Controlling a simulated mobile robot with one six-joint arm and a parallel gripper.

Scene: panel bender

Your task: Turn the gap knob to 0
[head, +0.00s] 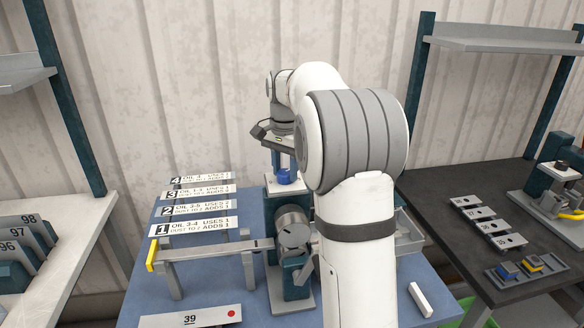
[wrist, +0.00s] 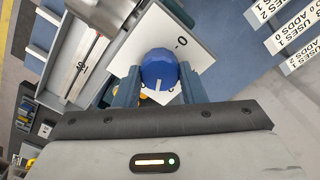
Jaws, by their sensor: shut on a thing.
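The blue gap knob (wrist: 158,68) sits on a white dial plate (wrist: 200,58) in the wrist view. A 0 is printed on the plate up and right of the knob. A short white line on the knob shows on its lower part, pointing away from the 0. My gripper (wrist: 159,77) is shut on the knob, with one finger on each side. In the head view the knob (head: 284,178) shows small below my gripper (head: 282,166), on the bender on the blue table. The rest of the dial is hidden by my gripper.
Label cards (head: 195,206) numbered 1 to 4 stand left of the bender. A grey bar with a yellow end (head: 152,255) reaches left from it. A card marked 39 (head: 190,317) lies in front. A dark bench (head: 470,200) stands at right.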

